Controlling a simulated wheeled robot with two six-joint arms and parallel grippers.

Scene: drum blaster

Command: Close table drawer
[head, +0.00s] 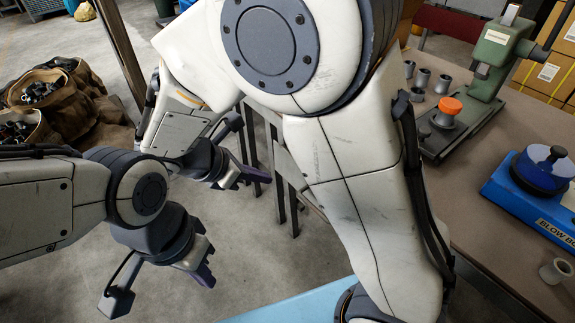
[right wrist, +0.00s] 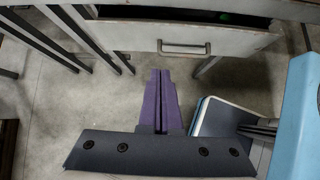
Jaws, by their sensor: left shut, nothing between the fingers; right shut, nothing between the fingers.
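The table drawer (right wrist: 125,38) shows in the right wrist view as a worn pale front with a grey bar handle (right wrist: 184,48). It stands open, with a strip of its dark inside visible above the front. My right gripper (right wrist: 160,73) is shut and empty, its purple fingers pointing toward the drawer front, left of the handle in the picture. A gap seems to remain between them. In the head view the right gripper (head: 263,178) is beside the table legs, and my arm hides most of the drawer. My left gripper (head: 208,276) is shut and empty over the floor.
The table (head: 480,200) carries a green press (head: 495,55), an orange-capped part (head: 448,108), several grey metal cups and a blue box with a knob (head: 535,180). Dark table legs (head: 290,205) stand near the right gripper. Brown sacks (head: 85,110) lie at the left.

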